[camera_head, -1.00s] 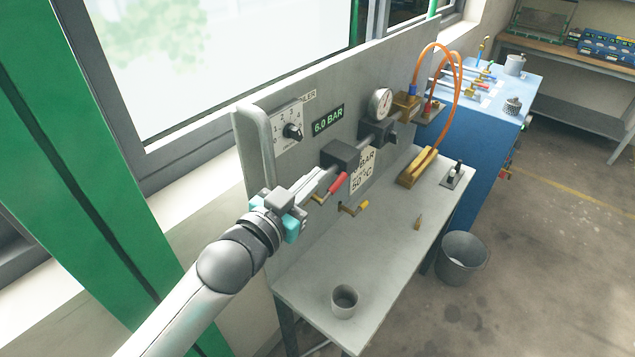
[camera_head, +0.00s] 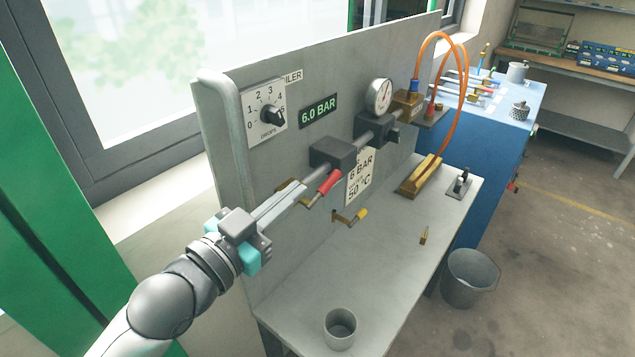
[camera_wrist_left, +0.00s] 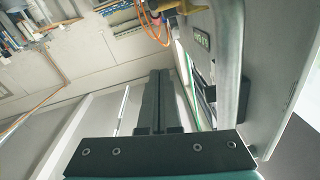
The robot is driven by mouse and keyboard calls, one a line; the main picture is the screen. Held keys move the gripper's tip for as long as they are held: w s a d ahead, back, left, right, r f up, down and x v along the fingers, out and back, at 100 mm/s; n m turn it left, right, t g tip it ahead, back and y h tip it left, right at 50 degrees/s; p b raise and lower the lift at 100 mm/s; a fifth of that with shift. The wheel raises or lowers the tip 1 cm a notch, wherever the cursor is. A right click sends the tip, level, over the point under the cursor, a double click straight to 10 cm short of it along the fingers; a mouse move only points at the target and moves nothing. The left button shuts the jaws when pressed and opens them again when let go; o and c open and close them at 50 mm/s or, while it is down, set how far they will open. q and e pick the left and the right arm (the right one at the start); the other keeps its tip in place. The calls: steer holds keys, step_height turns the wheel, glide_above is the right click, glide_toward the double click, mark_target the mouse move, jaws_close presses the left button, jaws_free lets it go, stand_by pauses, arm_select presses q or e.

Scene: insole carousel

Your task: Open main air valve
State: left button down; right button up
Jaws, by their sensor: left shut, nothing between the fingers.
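The valve with a red lever handle (camera_head: 329,182) is on the pipe along the grey panel (camera_head: 225,130). The red handle slants up to the right. Brass parts show around it, partly hidden by my gripper. My left gripper (camera_head: 298,190) is shut and empty, its fingertips just left of the red handle; I cannot tell if they touch. In the left wrist view the shut fingers (camera_wrist_left: 155,95) reach up toward brass parts (camera_wrist_left: 185,7) at the top edge. My right gripper is not in view.
A yellow-handled lever (camera_head: 360,215) sits below. A dial (camera_head: 272,115), a 6.0 BAR display (camera_head: 319,111) and a gauge (camera_head: 380,96) are on the panel. A grey cup (camera_head: 340,328) stands on the bench; a bin (camera_head: 469,280) is on the floor.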

mark_target(333, 178)
arm_select(q)
steer(key=shift+w+d+f, duration=0.6)
steer(key=shift+w+d, duration=0.15)
steer(key=shift+w, duration=0.6)
steer(key=shift+w+d+f, duration=0.55)
steer(key=shift+w+d, duration=0.15)
steer(key=shift+w, duration=0.6)
steer(key=shift+w+d+f, duration=0.6)
steer(key=shift+w+d, duration=0.15)
steer(key=shift+w, duration=0.6)
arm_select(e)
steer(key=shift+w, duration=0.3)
